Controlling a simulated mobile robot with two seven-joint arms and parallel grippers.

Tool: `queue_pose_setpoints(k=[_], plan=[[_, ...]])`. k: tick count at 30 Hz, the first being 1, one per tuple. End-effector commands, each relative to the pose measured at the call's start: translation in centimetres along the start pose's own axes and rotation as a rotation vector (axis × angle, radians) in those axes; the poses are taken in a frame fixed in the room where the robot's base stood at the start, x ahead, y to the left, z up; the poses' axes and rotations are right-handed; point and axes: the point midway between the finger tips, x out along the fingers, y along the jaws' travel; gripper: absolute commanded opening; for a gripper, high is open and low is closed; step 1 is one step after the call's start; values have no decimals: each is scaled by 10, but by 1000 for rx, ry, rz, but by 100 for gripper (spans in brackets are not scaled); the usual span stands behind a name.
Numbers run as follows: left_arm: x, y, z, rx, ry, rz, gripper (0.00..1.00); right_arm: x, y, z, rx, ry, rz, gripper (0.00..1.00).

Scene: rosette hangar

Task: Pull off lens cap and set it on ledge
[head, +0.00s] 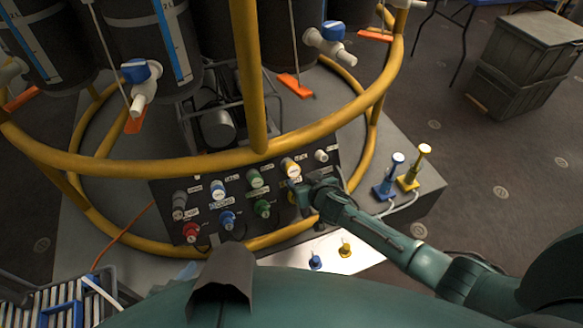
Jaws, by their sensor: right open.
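My right gripper (300,193) is open at the right part of the dark panel (205,205), at the lower row of coloured fittings. It partly hides what is there, and I cannot tell whether it touches anything. The fittings include a red one (191,232), a blue one (227,220), a green one (263,208), a yellow-ringed one (291,168) and a white one (321,156). I cannot tell for sure which thing is the lens cap. The grey platform (410,205) extends right of the panel; whether it is the ledge is unclear. My left gripper is not in view.
Yellow frame rails (150,166) curve above and around the panel. Blue (390,177) and yellow (413,168) upright pieces stand on the platform. A white sheet (345,264) holds small blue (316,262) and yellow (346,250) pieces. Grey crates (525,65) stand far right.

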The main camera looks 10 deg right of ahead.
Motion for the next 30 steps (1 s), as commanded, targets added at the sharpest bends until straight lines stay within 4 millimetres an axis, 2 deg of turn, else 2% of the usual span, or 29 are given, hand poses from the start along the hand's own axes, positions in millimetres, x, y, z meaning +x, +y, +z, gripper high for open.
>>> queue_pose_setpoints(k=[5, 9, 15, 21, 30], plan=[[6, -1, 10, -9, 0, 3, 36, 12, 0, 2, 0, 1, -1, 64], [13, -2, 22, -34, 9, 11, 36, 31, 0, 3, -1, 3, 1, 64], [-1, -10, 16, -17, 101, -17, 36, 61, 0, 5, 0, 2, 1, 64], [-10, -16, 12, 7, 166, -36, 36, 82, 0, 3, 1, 1, 0, 64], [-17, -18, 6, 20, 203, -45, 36, 90, 0, 0, 1, 1, 0, 64]])
